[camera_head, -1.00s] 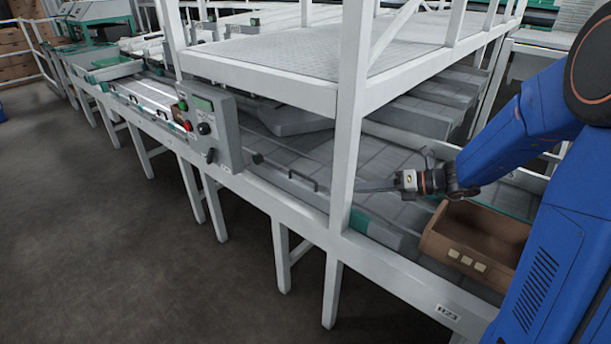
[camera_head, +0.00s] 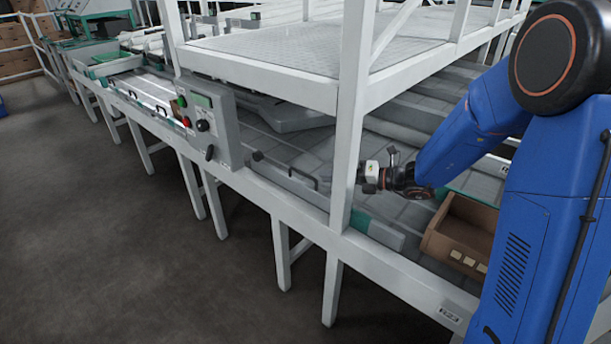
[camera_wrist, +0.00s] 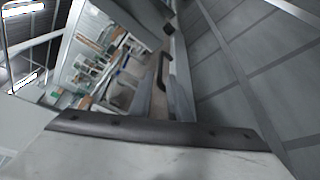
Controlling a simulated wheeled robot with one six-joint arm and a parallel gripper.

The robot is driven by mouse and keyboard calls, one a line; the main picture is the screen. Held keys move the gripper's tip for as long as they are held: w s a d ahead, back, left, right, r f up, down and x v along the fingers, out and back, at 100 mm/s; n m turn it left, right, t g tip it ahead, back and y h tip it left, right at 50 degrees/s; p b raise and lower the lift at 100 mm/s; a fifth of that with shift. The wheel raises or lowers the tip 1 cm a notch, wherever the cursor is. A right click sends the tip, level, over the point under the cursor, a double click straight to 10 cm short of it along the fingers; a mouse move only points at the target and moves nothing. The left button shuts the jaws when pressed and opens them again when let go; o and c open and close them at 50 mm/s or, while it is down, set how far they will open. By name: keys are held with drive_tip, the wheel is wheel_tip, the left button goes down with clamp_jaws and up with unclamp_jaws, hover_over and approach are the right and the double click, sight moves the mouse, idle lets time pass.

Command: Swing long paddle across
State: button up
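The long grey paddle (camera_head: 285,183) appears to lie along the near side of the belt, with a black bow-shaped handle (camera_head: 303,178) on it. In the wrist view the black handle (camera_wrist: 163,68) stands on a pale strip near the middle. My gripper (camera_head: 366,180) is above the belt, just right of the white post, apart from the handle. Its tip is small and partly hidden by the post. A dark bar crosses the lower wrist view above a pale surface; finger opening cannot be told.
The white post (camera_head: 350,130) of the platform frame stands between my gripper and the handle in the head view. A grey control box (camera_head: 210,120) is left. A brown crate (camera_head: 455,245) sits on the right. The belt (camera_head: 395,210) near my gripper is bare.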

sight(305, 175)
drive_tip(key=x, duration=0.8)
drive_tip(key=shift+w+a+f, duration=0.1)
drive_tip(key=shift+a, duration=0.05)
clamp_jaws()
